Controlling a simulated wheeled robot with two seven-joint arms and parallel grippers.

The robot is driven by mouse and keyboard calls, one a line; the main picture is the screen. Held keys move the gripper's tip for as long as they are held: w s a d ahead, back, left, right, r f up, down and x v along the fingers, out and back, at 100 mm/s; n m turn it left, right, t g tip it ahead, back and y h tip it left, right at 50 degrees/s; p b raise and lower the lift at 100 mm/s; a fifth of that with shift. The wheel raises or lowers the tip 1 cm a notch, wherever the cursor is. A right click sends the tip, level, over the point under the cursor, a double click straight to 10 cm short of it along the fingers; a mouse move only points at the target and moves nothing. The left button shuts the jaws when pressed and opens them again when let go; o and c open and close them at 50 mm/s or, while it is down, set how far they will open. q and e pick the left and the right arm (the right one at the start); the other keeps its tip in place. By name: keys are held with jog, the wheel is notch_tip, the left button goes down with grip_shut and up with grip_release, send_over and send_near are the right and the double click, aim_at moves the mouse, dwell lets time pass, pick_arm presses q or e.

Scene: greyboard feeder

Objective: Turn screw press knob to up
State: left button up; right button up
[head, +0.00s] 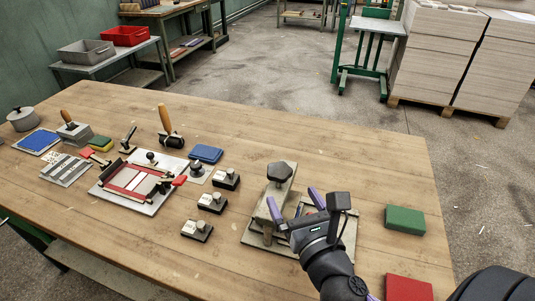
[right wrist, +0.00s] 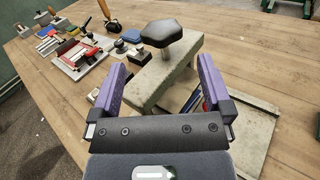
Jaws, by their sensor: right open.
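The screw press is a beige-grey frame (head: 270,205) on a flat base plate (head: 257,238), with a dark lobed knob (head: 280,172) on top. In the right wrist view the black knob (right wrist: 161,33) stands on its short post above the press's top beam (right wrist: 160,78). My right gripper (head: 295,203) is at the press, on its near right side. Its two purple fingers (right wrist: 163,80) are spread wide, and the knob lies beyond their tips. Nothing shows between the fingers but the press behind. My left gripper does not show.
Several small black-based blocks (head: 211,202) stand left of the press. A green block (head: 405,220) and a red block (head: 408,288) lie to its right. A framed jig (head: 137,182) with red strips lies further left. The table's far right is clear.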

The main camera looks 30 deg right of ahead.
aim_at(277, 164)
jog(key=shift+w+d+r+n, duration=0.15)
jog(key=shift+w+n, duration=0.2)
jog(key=shift+n, duration=0.05)
jog(key=x, duration=0.7)
jog(key=shift+w, duration=0.4)
jog(key=shift+w+d+b, duration=0.2)
jog(key=shift+w+b, duration=0.1)
jog(key=shift+w, duration=0.2)
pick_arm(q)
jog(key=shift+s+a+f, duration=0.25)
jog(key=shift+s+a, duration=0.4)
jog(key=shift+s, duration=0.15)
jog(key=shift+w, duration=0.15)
